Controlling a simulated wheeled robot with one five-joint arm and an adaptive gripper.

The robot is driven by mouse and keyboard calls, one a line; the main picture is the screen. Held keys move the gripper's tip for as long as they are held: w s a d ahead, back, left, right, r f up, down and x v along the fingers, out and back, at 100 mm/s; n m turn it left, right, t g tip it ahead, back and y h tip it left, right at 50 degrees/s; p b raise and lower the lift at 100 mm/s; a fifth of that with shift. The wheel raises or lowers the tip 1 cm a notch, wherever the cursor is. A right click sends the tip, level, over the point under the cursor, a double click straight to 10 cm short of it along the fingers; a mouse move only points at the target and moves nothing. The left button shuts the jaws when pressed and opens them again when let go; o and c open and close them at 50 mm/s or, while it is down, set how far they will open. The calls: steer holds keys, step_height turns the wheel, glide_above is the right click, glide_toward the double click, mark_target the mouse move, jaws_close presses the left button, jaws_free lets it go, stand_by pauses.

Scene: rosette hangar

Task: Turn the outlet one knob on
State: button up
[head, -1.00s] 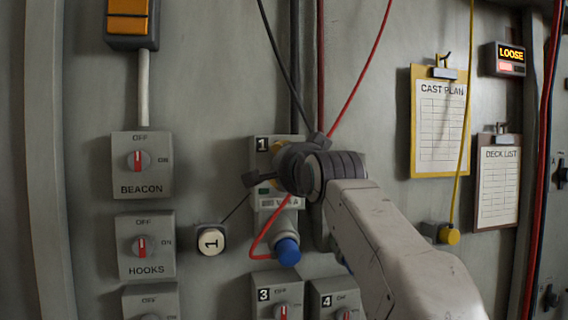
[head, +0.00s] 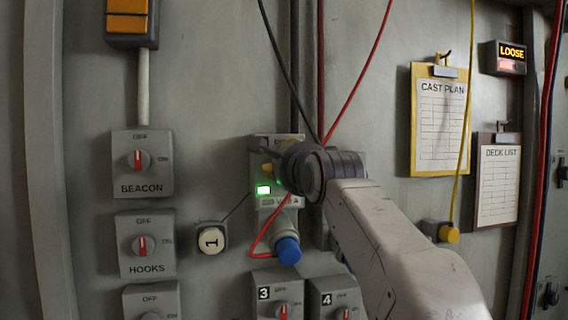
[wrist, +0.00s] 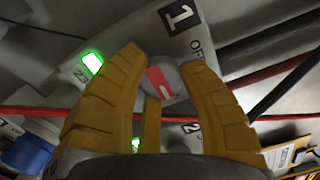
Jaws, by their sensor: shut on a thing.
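The outlet one box (head: 290,222) is grey, with a "1" label (wrist: 180,16) and the word OFF in the wrist view. Its knob (wrist: 163,82) is round and grey with a red and white pointer. The yellow fingers of my gripper (wrist: 163,62) are on both sides of the knob, shut on it. In the head view my gripper (head: 270,168) covers the knob and most of the box's upper part. A green lamp (head: 263,190) on the box is lit; it also glows in the wrist view (wrist: 92,62). The ON mark is hidden.
A blue plug (head: 287,250) with a red cable sits below. BEACON (head: 142,165) and HOOKS (head: 146,245) switches are further left, knobs 3 (head: 278,300) and 4 (head: 335,302) below. Cables run above; clipboards (head: 440,120) hang right.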

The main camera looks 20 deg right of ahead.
steer(key=shift+r, duration=0.1)
stand_by(0.3)
steer(key=o, duration=1.2)
steer(key=s, duration=1.2)
